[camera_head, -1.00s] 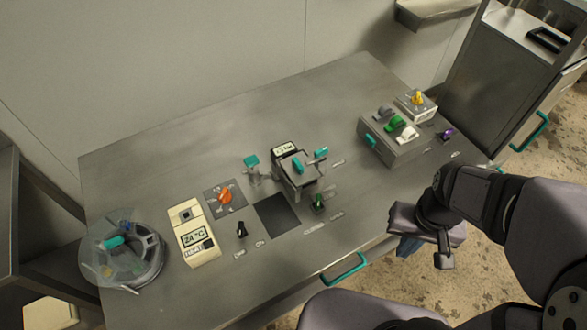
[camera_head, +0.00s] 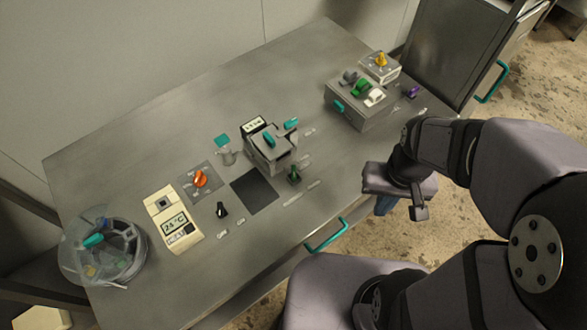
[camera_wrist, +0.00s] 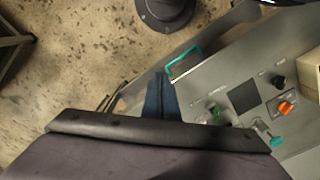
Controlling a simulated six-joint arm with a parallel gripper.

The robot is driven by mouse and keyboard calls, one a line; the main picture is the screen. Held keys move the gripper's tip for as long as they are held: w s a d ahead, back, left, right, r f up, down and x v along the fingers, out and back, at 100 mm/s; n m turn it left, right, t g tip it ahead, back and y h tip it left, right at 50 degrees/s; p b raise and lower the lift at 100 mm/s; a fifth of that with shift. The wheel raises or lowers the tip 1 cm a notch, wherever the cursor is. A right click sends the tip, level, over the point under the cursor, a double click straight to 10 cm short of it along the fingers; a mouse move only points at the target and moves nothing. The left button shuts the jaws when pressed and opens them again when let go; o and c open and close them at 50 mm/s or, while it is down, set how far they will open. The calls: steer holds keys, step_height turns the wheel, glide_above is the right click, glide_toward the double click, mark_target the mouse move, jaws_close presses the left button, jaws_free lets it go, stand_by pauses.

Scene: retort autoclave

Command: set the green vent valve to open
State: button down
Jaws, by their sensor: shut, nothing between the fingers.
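A small green valve handle (camera_head: 294,175) stands on the steel table near its front edge, right of a dark square plate. In the wrist view the same green valve (camera_wrist: 215,112) shows right of my fingers. Another green knob (camera_head: 361,89) sits on a grey box, between a grey and a white knob. The labels are too small to read, so I cannot tell which is the vent valve. My gripper (camera_head: 384,207) is off the table's front edge, right of the small green valve. Its blue fingers (camera_wrist: 160,94) are shut and empty, apart from everything.
The steel table (camera_head: 130,140) also bears a grey clamped device (camera_head: 268,152), an orange dial (camera_head: 201,179), a black knob (camera_head: 222,210), a cream temperature display (camera_head: 173,218) and a round clear-lidded vessel (camera_head: 104,250). A teal drawer handle (camera_head: 326,234) juts out in front, near my gripper.

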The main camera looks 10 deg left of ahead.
steer(key=c, duration=1.8)
jaws_free()
steer(key=shift+a, duration=0.1)
steer(key=n+b, duration=0.3)
steer(key=b, duration=0.1)
glide_above(294, 170)
steer(key=f, duration=0.6)
steer(key=shift+w+a+f, duration=0.2)
steer(key=shift+w+f, duration=0.1)
steer(key=shift+f, duration=0.1)
steer(key=shift+s+d+f+m, duration=0.15)
steer(key=shift+s+m, duration=0.15)
steer(key=shift+m, duration=0.2)
steer(key=shift+f+p, duration=1.2)
steer(key=shift+f, duration=2.4)
